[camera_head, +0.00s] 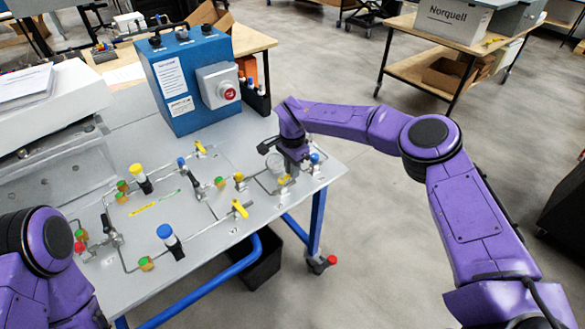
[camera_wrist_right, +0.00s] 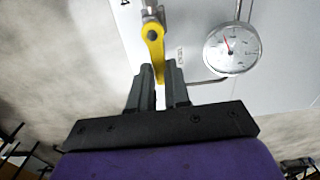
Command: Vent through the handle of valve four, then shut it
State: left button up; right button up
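In the right wrist view the yellow lever handle (camera_wrist_right: 155,45) of a valve sits on the panel, with a printed "4" near the top edge. My right gripper (camera_wrist_right: 160,75) has its fingers on either side of the handle's free end, closed in to a narrow gap that the handle fills. In the head view my right gripper (camera_head: 284,172) is at the panel's right end, with a bit of yellow (camera_head: 285,180) beneath it; the arm hides most of that valve. My left arm shows at the lower left, its gripper out of view.
A round gauge (camera_wrist_right: 232,48) is right beside the handle. Other yellow handles (camera_head: 240,208) (camera_head: 200,147), pipes and coloured caps stand on the grey panel (camera_head: 190,225). A blue box (camera_head: 185,85) with a red button stands behind.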

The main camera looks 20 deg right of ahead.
jog(key=o, duration=0.4)
jog(key=shift+a, duration=0.1)
notch_tip(320, 180, up, 11)
jog(key=shift+f+b, duration=0.2)
jog(key=shift+b, duration=0.95)
jog(key=shift+f, duration=0.1)
